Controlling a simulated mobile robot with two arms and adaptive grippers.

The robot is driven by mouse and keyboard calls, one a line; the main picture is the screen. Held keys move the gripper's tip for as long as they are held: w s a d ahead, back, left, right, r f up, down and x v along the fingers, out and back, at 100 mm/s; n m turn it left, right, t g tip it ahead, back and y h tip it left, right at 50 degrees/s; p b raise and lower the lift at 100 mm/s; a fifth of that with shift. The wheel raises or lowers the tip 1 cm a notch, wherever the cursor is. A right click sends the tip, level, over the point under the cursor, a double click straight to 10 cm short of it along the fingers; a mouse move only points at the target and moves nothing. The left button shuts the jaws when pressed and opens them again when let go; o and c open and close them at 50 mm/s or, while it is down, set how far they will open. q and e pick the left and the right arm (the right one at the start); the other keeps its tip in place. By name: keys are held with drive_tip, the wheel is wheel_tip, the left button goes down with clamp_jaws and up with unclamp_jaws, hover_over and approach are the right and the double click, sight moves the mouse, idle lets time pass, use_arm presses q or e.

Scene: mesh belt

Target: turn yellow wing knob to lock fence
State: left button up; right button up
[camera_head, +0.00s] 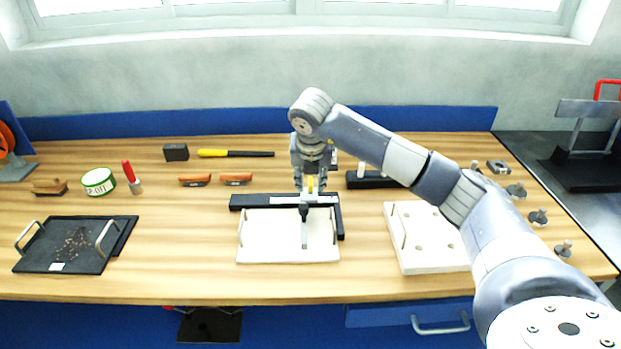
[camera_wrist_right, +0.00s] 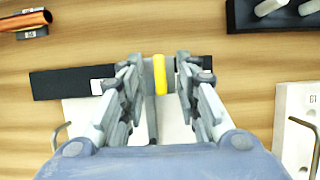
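The yellow wing knob (camera_head: 310,184) sits at the black fence (camera_head: 250,201) behind a white board (camera_head: 262,240). In the right wrist view the knob (camera_wrist_right: 160,75) is an upright yellow bar at the picture's middle. My right gripper (camera_head: 308,188) points down over it. In the wrist view its two fingers (camera_wrist_right: 160,80) stand open on either side of the knob, with a gap on both sides. The fence (camera_wrist_right: 65,82) runs left to right there, partly hidden by the fingers. My left gripper is not in view.
A second white board with holes (camera_head: 415,255) lies to the right. Behind it is a black block (camera_head: 370,180). A dark tray (camera_head: 70,245) stands at the left.

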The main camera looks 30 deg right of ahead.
drive_tip(key=v, duration=1.2)
drive_tip(key=shift+f, duration=0.1)
idle(0.4)
